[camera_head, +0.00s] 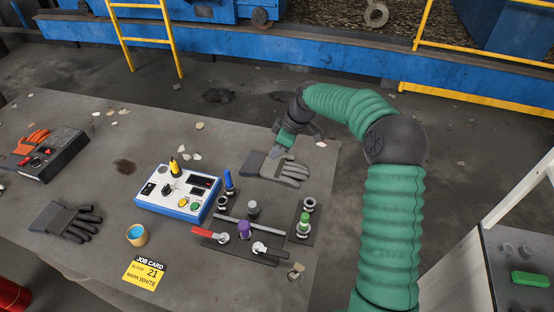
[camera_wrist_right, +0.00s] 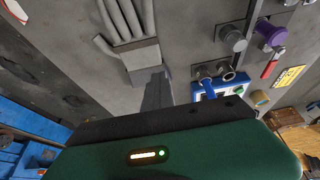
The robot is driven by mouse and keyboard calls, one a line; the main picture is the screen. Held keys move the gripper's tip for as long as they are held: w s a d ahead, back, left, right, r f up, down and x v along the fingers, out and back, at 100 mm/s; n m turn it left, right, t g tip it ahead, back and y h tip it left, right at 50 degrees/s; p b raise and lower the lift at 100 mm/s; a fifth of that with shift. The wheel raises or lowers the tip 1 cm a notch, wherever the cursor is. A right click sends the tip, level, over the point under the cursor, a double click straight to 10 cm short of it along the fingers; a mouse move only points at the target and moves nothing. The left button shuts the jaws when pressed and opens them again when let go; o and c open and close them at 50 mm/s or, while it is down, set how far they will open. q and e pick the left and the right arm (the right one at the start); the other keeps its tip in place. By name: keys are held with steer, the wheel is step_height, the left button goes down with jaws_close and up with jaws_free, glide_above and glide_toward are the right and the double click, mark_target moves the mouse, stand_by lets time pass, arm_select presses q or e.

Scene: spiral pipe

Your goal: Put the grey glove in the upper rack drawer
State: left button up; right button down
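The grey glove (camera_head: 284,169) lies flat on the table (camera_head: 110,135) near its far right edge, with its dark cuff to the left and its fingers to the right. It also shows in the wrist view (camera_wrist_right: 128,30), with its fingers toward the top. My right gripper (camera_head: 277,150) is just above the glove's cuff end in the head view. Its fingers are small and dark there, and I cannot tell whether they are open. My left gripper is not in view.
A dark glove (camera_head: 66,221) lies at the table's left.

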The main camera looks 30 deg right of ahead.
steer(key=c, duration=2.2)
jaws_free()
steer(key=shift+w+a+f, duration=0.15)
steer(key=shift+w, duration=0.1)
steer(key=c, duration=1.9)
jaws_free()
steer(key=shift+w+f, duration=0.1)
steer(key=shift+w, duration=0.05)
steer(key=shift+c, duration=0.2)
steer(key=o, duration=0.7)
steer(key=shift+s+d, duration=0.2)
steer(key=shift+d, duration=0.45)
steer(key=o, duration=0.8)
steer(key=shift+w+a, duration=0.1)
steer(key=shift+a, duration=0.35)
